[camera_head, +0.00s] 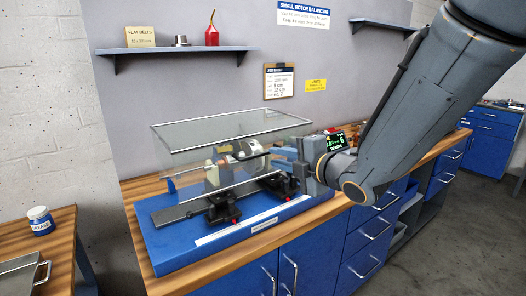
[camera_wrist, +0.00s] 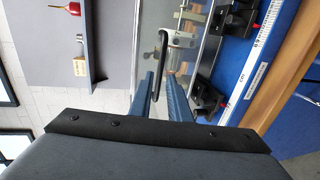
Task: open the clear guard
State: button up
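The clear guard (camera_head: 215,133) is a see-through box with grey edges. It stands lowered over the rotor machine (camera_head: 225,165) on a blue base (camera_head: 165,245). My gripper (camera_head: 283,155) is at the guard's right end. In the wrist view, my gripper's two blue fingers (camera_wrist: 161,80) point at the guard, with a gap between them. A black bar handle (camera_wrist: 163,38) runs down from the guard's side into that gap. I cannot tell whether either finger touches it. In the head view the handle is not clear behind the fingers.
A small lit display (camera_head: 336,141) stands just behind my wrist. A wall shelf (camera_head: 175,50) with a red bottle (camera_head: 212,36) is above. A jar (camera_head: 40,220) is on the left table.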

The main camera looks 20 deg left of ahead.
aim_at(264, 154)
jog(key=shift+p+x, duration=1)
jog(key=shift+x, duration=2.75)
grip_shut()
